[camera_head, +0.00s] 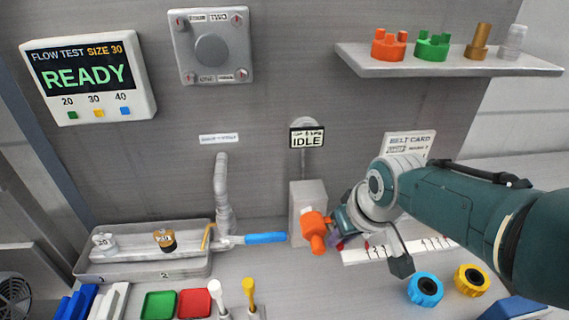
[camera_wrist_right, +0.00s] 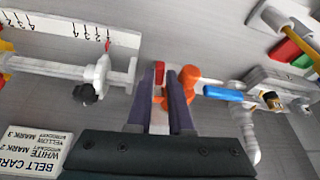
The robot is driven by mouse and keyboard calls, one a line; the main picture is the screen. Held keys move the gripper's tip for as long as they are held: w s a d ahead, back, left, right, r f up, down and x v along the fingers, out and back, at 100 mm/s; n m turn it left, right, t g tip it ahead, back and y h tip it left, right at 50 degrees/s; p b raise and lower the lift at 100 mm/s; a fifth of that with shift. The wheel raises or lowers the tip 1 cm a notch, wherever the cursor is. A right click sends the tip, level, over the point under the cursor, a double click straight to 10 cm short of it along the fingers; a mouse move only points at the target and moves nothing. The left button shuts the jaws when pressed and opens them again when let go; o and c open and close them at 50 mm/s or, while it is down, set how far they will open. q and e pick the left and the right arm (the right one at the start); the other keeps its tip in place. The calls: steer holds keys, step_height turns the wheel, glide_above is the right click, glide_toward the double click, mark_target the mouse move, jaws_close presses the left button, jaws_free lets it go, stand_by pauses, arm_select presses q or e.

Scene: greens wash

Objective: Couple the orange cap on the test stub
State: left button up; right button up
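An orange notched cap (camera_head: 388,46) sits on the wall shelf at the upper right. A second orange fitting (camera_head: 315,232) is at the grey box under the IDLE sign; it also shows in the wrist view (camera_wrist_right: 191,74), beyond the right-hand finger. I cannot tell which part is the test stub. My right gripper (camera_head: 341,239) is just right of the orange fitting. In the wrist view its two dark fingers (camera_wrist_right: 167,80) stand apart with a gap between them. Whether they touch the fitting is unclear. My left gripper is out of view.
The shelf (camera_head: 450,70) also holds a green cap (camera_head: 432,46), a brass piece (camera_head: 478,41) and a clear one (camera_head: 514,42). A blue-handled lever (camera_head: 265,238) is left of the fitting. A metal tray (camera_head: 150,268), blue ring (camera_head: 425,289) and yellow ring (camera_head: 471,280) are on the bench.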

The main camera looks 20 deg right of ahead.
steer(key=o, duration=0.4)
steer(key=shift+c, duration=0.2)
steer(key=shift+d, duration=0.1)
